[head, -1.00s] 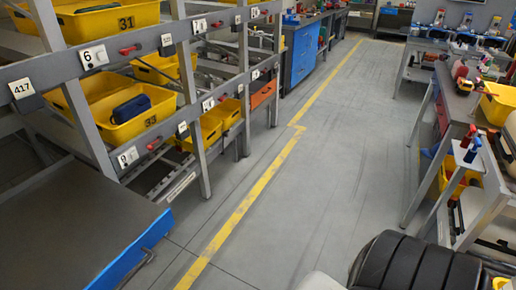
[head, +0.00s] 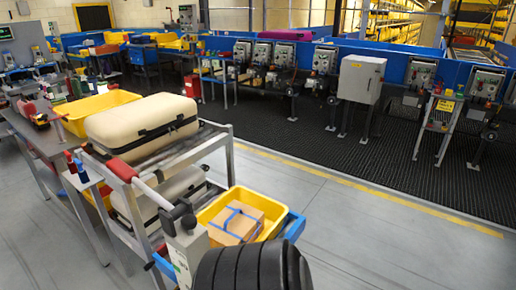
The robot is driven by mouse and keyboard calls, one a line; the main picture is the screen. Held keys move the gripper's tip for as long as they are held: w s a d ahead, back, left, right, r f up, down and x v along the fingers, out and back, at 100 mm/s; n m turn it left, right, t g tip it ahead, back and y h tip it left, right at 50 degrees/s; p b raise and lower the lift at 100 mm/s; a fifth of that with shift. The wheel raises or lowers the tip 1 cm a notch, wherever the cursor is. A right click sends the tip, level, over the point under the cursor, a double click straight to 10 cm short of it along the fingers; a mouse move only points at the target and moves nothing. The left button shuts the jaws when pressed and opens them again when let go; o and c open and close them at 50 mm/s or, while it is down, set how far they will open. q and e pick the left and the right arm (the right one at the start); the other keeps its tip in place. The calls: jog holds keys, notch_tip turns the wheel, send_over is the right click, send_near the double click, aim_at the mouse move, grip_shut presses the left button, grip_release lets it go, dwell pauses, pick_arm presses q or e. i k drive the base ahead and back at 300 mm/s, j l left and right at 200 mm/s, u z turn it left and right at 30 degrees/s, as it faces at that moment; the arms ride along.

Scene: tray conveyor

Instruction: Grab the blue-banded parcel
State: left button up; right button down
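A brown cardboard parcel with blue bands (head: 237,222) lies in a yellow tray (head: 274,208) at the lower middle of the head view. The tray stands at the end of a grey cart, beside two stacked cream cases. The black ribbed part at the bottom edge seems to be my own arm and covers the near side of the tray. Neither of my grippers shows in the head view.
The cart (head: 228,165) carries a cream case (head: 142,125) on top and another below. A workbench (head: 45,135) with a yellow bin (head: 95,106) stands to the left. Open grey floor (head: 360,225) lies to the right, before the black mat (head: 350,150) and machine row.

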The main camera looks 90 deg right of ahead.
aim_at(240, 224)
jog(key=z, duration=2.35)
jog(key=j+z, duration=0.15)
jog(key=i+j, duration=0.05)
